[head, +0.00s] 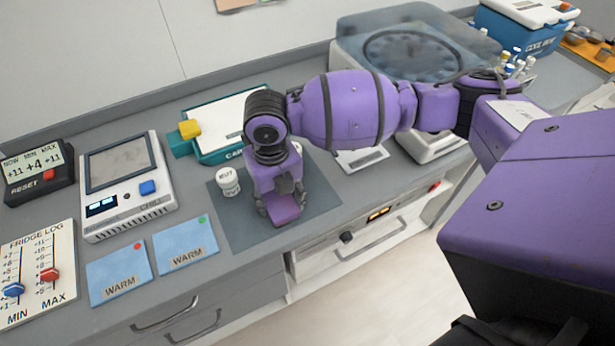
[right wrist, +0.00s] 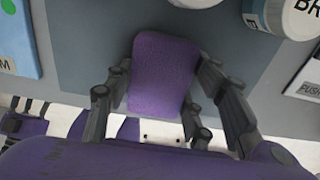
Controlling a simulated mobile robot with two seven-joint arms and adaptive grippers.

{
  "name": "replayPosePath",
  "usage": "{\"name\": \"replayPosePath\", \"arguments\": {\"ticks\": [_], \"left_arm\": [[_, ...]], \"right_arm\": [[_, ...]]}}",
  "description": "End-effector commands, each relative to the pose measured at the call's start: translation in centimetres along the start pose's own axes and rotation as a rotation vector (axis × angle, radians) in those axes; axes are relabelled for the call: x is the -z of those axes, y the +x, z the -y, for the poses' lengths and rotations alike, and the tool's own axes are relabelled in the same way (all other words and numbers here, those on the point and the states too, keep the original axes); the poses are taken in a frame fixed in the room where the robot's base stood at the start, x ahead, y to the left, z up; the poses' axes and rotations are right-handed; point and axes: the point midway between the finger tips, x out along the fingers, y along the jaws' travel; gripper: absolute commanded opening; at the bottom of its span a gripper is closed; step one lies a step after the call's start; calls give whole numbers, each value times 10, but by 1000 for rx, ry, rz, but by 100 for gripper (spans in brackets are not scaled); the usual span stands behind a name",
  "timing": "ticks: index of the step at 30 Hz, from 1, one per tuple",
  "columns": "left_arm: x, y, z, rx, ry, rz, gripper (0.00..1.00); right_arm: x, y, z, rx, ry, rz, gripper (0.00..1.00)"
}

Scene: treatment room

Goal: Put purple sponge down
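The purple sponge (head: 286,210) is a small block at the end of my right gripper (head: 283,200), over the dark grey mat (head: 238,232) near the counter's front. In the right wrist view the sponge (right wrist: 163,72) lies between the two dark fingers of my right gripper (right wrist: 158,100), which meet its sides near its lower end. The gripper points down. I cannot tell whether the sponge's underside touches the mat. My left gripper is not in view.
A small white-lidded pot (head: 228,182) stands on the mat, left of the gripper. Blue WARM cards (head: 120,272) lie to the left. A clear-lidded machine (head: 410,50) stands back right.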

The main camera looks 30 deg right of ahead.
Motion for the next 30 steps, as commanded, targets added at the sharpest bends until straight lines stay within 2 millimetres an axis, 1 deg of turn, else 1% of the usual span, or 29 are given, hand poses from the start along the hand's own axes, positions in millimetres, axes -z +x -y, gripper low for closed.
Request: {"name": "replayPosePath", "arguments": {"ticks": [1, 4, 13, 17, 20, 27, 30], "left_arm": [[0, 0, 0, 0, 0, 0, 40], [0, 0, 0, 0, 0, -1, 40], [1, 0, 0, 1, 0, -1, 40], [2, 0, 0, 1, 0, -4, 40], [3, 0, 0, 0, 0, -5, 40], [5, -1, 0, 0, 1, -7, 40], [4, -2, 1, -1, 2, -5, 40]], "right_arm": [[-1, -1, 0, 0, -1, 2, 55], [-1, -1, -1, 0, -1, 2, 68], [-1, -2, -1, 0, -1, 3, 68], [-2, -10, -1, 0, -2, 5, 68], [-2, -25, -1, 0, -2, 7, 68], [-3, -79, -1, -1, -2, 8, 68], [-2, -97, -1, 0, -3, 6, 68]]}}
